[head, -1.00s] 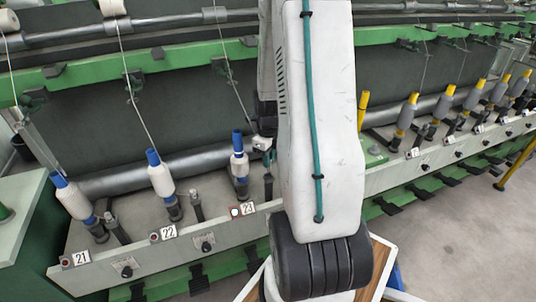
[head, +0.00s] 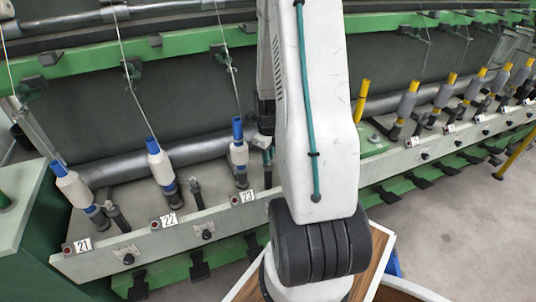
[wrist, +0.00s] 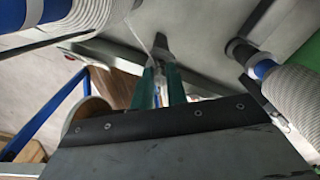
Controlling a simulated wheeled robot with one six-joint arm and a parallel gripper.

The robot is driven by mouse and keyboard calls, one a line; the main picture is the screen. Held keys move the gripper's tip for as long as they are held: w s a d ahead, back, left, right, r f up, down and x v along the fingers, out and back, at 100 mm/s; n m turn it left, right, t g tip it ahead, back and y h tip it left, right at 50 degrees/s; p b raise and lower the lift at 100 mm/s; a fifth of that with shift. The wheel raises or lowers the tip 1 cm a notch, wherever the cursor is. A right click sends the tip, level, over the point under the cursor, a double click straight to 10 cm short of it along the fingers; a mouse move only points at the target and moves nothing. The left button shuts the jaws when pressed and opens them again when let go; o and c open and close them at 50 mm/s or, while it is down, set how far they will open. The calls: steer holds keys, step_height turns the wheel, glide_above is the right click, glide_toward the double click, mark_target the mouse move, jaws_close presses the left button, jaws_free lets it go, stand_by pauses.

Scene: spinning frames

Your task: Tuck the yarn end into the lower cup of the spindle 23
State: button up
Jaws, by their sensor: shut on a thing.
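Spindle 23 (head: 239,155) carries a white bobbin on a blue tube, above its white number label (head: 247,196). A thin yarn (head: 231,85) runs down from the top rail to the top of this bobbin. My gripper (head: 267,157) is just right of the bobbin, mostly hidden behind my arm. In the wrist view, the green fingers (wrist: 160,88) are shut, with a thin pale strand leading to their tips. The held yarn end is too small to make out. The lower cup of spindle 23 is not clear.
Spindles 21 (head: 72,185) and 22 (head: 158,165) with white bobbins stand to the left. Several grey bobbins on yellow tubes (head: 407,100) stand to the right. In the wrist view, wound bobbins flank the fingers at left (wrist: 88,18) and right (wrist: 293,88).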

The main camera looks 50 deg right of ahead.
steer(key=o, duration=0.8)
steer(key=shift+c, duration=0.2)
steer(key=shift+r, duration=0.1)
step_height(320, 180, up, 8)
steer(key=shift+f, duration=0.15)
